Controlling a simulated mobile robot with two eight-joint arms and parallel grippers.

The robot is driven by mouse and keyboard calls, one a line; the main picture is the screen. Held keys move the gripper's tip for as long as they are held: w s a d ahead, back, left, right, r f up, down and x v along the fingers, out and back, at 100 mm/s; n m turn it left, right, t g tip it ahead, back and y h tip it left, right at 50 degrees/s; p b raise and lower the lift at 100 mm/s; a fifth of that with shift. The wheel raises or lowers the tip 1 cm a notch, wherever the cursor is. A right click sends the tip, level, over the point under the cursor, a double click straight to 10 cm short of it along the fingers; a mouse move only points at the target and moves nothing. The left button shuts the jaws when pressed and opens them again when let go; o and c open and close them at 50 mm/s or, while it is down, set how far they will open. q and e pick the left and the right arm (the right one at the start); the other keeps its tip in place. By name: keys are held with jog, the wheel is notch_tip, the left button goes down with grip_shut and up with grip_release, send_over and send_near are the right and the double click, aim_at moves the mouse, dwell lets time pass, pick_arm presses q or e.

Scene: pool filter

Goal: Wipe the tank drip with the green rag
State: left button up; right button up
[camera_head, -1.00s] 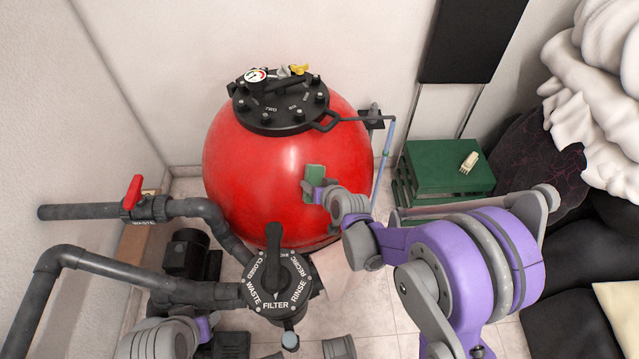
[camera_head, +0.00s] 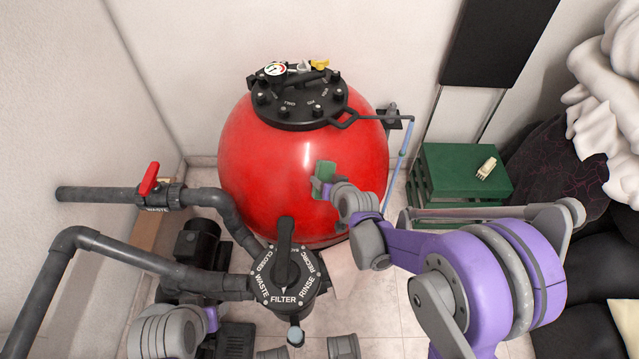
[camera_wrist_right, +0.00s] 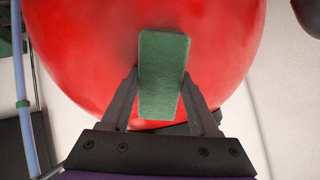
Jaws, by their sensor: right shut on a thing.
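The red tank (camera_head: 265,165) stands in the middle of the head view, with a black lid (camera_head: 300,108) on top. My right gripper (camera_head: 322,187) is at the tank's front right side, shut on the green rag (camera_head: 325,171). In the right wrist view the rag (camera_wrist_right: 162,70) stands up between the two dark fingers (camera_wrist_right: 160,102), in front of the red surface. It appears against the tank, but contact is hard to confirm. I cannot make out a distinct drip. My left gripper (camera_head: 212,319) is low at left; its fingers are hard to make out.
A black multiport valve (camera_head: 284,277) and grey pipes (camera_head: 130,255) stand in front and left of the tank. A thin blue tube (camera_head: 403,150) runs down its right side. A green crate (camera_head: 455,165) bearing a small pale brush (camera_head: 486,168) stands at right.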

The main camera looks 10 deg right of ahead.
aim_at(348, 170)
jog(key=shift+w+d, duration=0.25)
jog(key=shift+d, duration=1.15)
jog(key=shift+w+d, duration=0.3)
jog(key=shift+d, duration=1.1)
jog(key=shift+w+d, duration=0.25)
jog(key=shift+d, duration=1.15)
jog(key=shift+w, duration=0.1)
jog(key=shift+s+a+f, duration=0.1)
jog(key=shift+s+a, duration=0.05)
jog(key=shift+a, duration=0.75)
jog(key=shift+s+a, duration=0.15)
jog(key=shift+a, duration=0.7)
jog(key=shift+s+a+b, duration=0.2)
jog(key=shift+s+a, duration=0.05)
jog(key=shift+a, duration=0.95)
jog(key=shift+s+a+b, duration=0.15)
jog(key=shift+s+a, duration=0.1)
jog(key=shift+a, duration=1)
jog(key=shift+s+a+b, duration=0.2)
jog(key=shift+s+a, duration=0.05)
jog(key=shift+a, duration=0.95)
jog(key=shift+d, duration=0.1)
jog(key=shift+s+d+r+p, duration=0.1)
jog(key=shift+s+r+p, duration=0.2)
jog(key=shift+s+r, duration=0.2)
jog(key=p+v, duration=0.2)
jog(key=v, duration=0.4)
jog(key=shift+s+r+p, duration=0.2)
jog(key=shift+s+p, duration=0.15)
jog(key=shift+p, duration=0.05)
